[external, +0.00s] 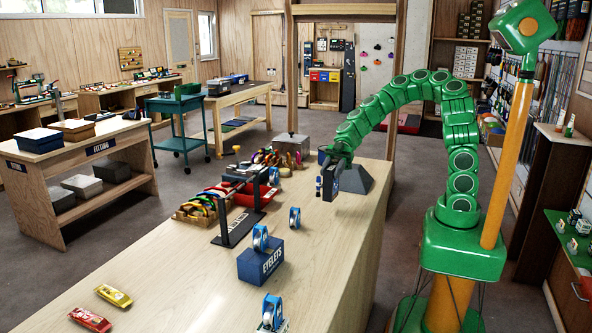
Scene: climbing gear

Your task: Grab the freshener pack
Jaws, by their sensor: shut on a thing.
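My gripper (331,184) hangs at the end of my green arm, low over the far right part of the long wooden bench. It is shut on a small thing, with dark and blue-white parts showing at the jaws. The thing is too small to make out, so I cannot tell for sure whether it is the freshener pack. A yellow pack (114,296) and a red pack (90,319) lie flat at the bench's near left, far from my gripper.
A dark grey sloped block (357,180) stands close behind my gripper. A blue EYELETS box (261,262) bears a blue roll (260,238). A black stand (238,228) and trays of colourful gear (196,211) are on the left.

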